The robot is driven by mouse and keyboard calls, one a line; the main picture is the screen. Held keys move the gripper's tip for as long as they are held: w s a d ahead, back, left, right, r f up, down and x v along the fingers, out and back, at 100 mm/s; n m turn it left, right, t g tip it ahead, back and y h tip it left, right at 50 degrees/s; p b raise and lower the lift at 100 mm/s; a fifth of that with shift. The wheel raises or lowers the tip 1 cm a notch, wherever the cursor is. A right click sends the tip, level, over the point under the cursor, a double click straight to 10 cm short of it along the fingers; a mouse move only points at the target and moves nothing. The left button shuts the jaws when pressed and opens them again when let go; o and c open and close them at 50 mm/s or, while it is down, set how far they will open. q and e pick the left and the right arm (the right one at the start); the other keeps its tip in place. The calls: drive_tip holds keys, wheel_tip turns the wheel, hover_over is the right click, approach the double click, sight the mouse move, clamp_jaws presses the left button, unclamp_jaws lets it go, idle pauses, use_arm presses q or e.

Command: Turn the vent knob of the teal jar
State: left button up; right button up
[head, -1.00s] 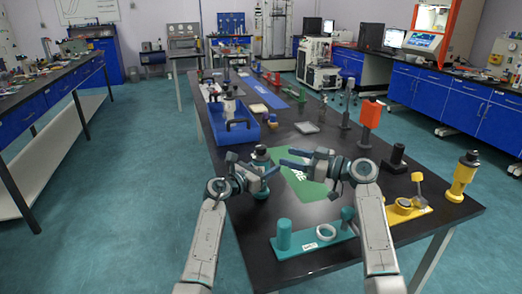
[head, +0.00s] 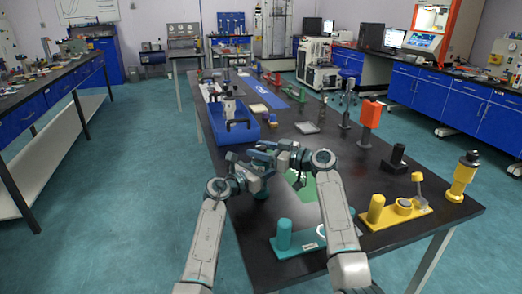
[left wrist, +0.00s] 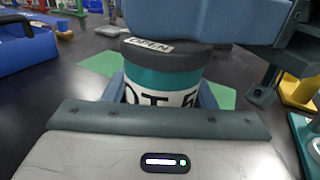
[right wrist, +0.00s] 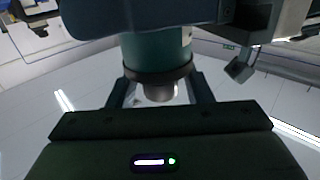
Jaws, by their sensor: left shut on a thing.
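The teal jar (left wrist: 160,77) shows in the left wrist view, with a teal band, a white label with dark letters and a dark lid marked OPEN. My left gripper (left wrist: 160,95) is shut on it, one finger on each side. In the right wrist view the teal jar (right wrist: 155,50) appears upside down, with a dark rim and a grey knob (right wrist: 158,92). My right gripper (right wrist: 160,93) is open, its fingers on either side of the knob with gaps showing. In the head view both grippers meet and hide most of the jar. Whether the jar touches the table cannot be told.
A teal holder (head: 312,241) and a yellow holder (head: 398,214) stand near the table's front edge, with a yellow bottle (head: 463,175) to their right. A blue bin (head: 228,128) stands behind the grippers. A green mat (head: 306,190) lies right of them.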

drive_tip(key=c, duration=0.7)
drive_tip(key=shift+c, duration=0.2)
drive_tip(key=shift+m+t, duration=0.3)
drive_tip(key=shift+t, duration=0.1)
drive_tip(key=shift+a+f+m+t+h, duration=0.1)
drive_tip(key=shift+m+t+h, duration=0.7)
drive_tip(key=shift+t+h, duration=0.15)
drive_tip(key=shift+m+t+h, duration=1.8)
drive_tip(key=shift+t+h, duration=0.25)
drive_tip(key=o, duration=1)
drive_tip(key=shift+c, duration=0.2)
